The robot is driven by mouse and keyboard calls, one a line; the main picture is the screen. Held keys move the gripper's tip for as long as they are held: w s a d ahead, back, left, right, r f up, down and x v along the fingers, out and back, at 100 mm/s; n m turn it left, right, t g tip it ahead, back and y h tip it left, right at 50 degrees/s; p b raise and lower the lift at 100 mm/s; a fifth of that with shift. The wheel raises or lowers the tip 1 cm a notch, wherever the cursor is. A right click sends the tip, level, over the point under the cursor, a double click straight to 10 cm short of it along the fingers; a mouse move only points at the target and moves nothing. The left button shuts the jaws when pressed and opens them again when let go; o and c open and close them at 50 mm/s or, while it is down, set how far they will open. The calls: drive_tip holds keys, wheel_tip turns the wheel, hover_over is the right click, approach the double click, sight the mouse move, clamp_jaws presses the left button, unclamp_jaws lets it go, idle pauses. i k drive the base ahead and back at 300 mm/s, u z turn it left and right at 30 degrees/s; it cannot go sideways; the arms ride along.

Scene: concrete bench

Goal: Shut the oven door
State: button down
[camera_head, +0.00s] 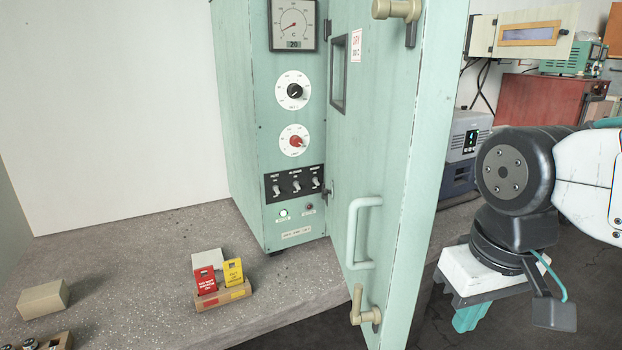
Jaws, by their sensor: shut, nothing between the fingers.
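The oven (258,130) is a pale green cabinet on the bench, with a dial, knobs and switches on its front panel. Its door (395,140) stands open, swung out toward me from hinges beside the panel. The face I see carries a small window, a looped handle (362,232) and two tan latches, one high (397,9) and one low (365,314). The oven's opening is hidden behind the door. My gripper (468,318) is right of the door's free edge, apart from it in the picture, with teal fingers pointing down, shut and empty.
A wooden holder with red and yellow tags (222,296) and a tan block (43,300) lie on the bench (130,270) at left. A grey-blue device (464,140) and a red cabinet (540,100) stand behind at right. Dark floor shows below my gripper.

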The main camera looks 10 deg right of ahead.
sight(391, 105)
drive_tip(key=k, duration=1.2)
drive_tip(key=u, duration=0.6)
drive_tip(key=i, duration=0.9)
drive_tip(key=z, duration=0.7)
